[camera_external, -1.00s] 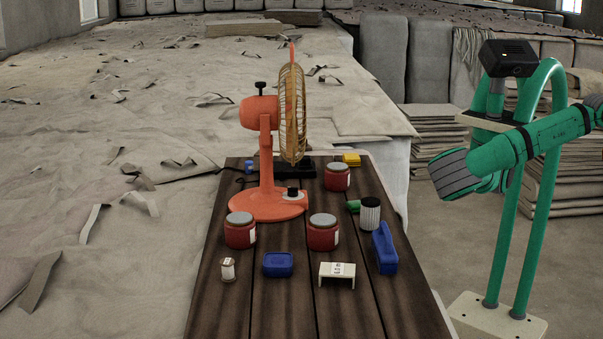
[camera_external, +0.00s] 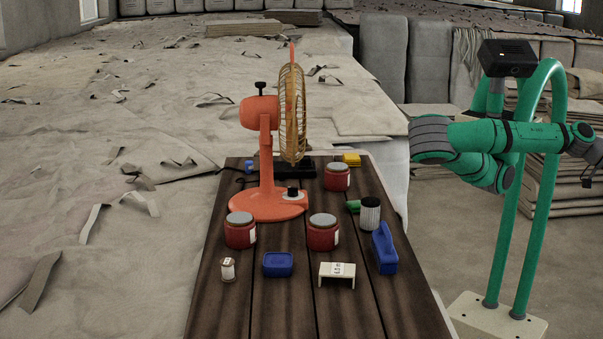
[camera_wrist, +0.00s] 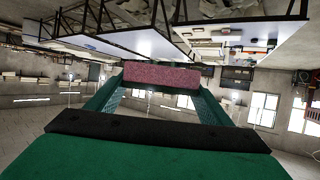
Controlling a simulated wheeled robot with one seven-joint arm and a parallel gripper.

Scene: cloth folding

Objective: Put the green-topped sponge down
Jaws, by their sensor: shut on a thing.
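A speckled pinkish-maroon block (camera_wrist: 161,76), which looks like the sponge, sits between the two green fingers of my gripper (camera_wrist: 160,88) in the wrist view. My gripper is shut on it. In the external view my arm is raised to the right of the table (camera_external: 345,305). Its wrist end reaches the right picture edge, and the sponge cannot be made out there.
The table holds an orange fan (camera_external: 266,165), red jars (camera_external: 322,235), a blue box (camera_external: 278,264), a blue upright case (camera_external: 384,250), a small white stand (camera_external: 337,271), a ribbed cylinder (camera_external: 370,214) and a yellow block (camera_external: 351,160). The near table front is bare. Stacked slabs stand at right.

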